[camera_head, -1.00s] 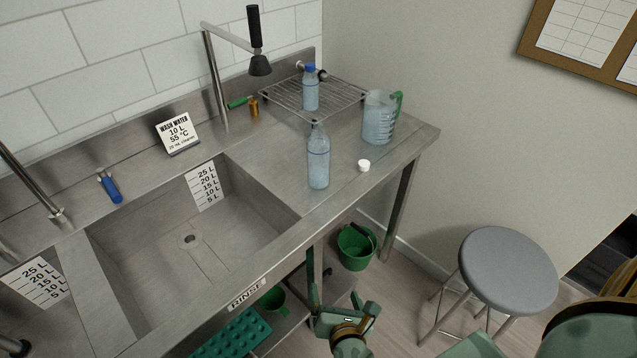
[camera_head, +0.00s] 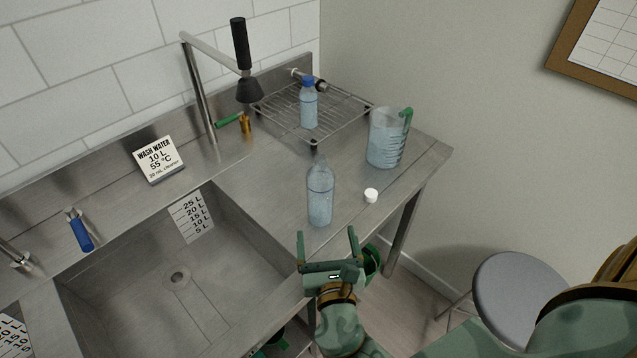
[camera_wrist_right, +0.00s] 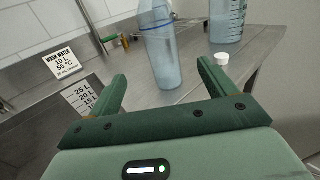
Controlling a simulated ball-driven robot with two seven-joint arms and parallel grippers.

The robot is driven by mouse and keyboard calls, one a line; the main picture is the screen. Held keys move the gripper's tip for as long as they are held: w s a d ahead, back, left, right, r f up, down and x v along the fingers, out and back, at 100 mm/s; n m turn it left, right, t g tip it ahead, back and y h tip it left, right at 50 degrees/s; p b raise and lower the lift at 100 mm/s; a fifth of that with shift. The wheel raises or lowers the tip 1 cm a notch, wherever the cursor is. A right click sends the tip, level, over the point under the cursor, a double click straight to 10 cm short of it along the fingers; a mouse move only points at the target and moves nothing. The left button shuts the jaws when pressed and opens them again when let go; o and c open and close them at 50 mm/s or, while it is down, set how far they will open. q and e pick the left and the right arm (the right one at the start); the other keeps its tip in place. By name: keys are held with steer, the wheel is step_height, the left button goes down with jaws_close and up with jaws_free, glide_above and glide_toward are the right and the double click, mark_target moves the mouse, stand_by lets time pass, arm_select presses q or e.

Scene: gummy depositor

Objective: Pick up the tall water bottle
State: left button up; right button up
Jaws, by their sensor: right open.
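The tall water bottle (camera_head: 320,194) is clear, bluish and uncapped, and stands upright on the steel counter near its front edge, right of the sink. A shorter bottle with a blue cap (camera_head: 308,106) stands behind it on the wire rack. My right gripper (camera_head: 326,233) is open and empty, just in front of the tall bottle, with its fingers pointing toward it. In the right wrist view the tall bottle (camera_wrist_right: 160,55) stands beyond and between the two open fingers, its top cut off by the frame. The left gripper does not show.
A measuring jug (camera_head: 386,138) with a green handle and a white cap (camera_head: 371,195) stand right of the bottle. The sink (camera_head: 150,285) lies to the left. A tap (camera_head: 200,90) rises behind, and a stool (camera_head: 515,300) stands at the lower right.

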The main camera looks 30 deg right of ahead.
mark_target(321, 203)
steer(key=x, duration=0.9)
steer(key=shift+w+d+r, duration=0.15)
steer(key=shift+w+d, duration=0.05)
steer(key=shift+w, duration=0.25)
steer(key=x, duration=0.4)
steer(key=shift+w+d+r, duration=0.2)
steer(key=shift+w, duration=0.15)
steer(key=shift+s, duration=0.1)
steer(key=shift+c, duration=0.5)
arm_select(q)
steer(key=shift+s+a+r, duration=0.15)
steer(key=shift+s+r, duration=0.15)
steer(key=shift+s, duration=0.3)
arm_select(e)
steer(key=c, duration=1)
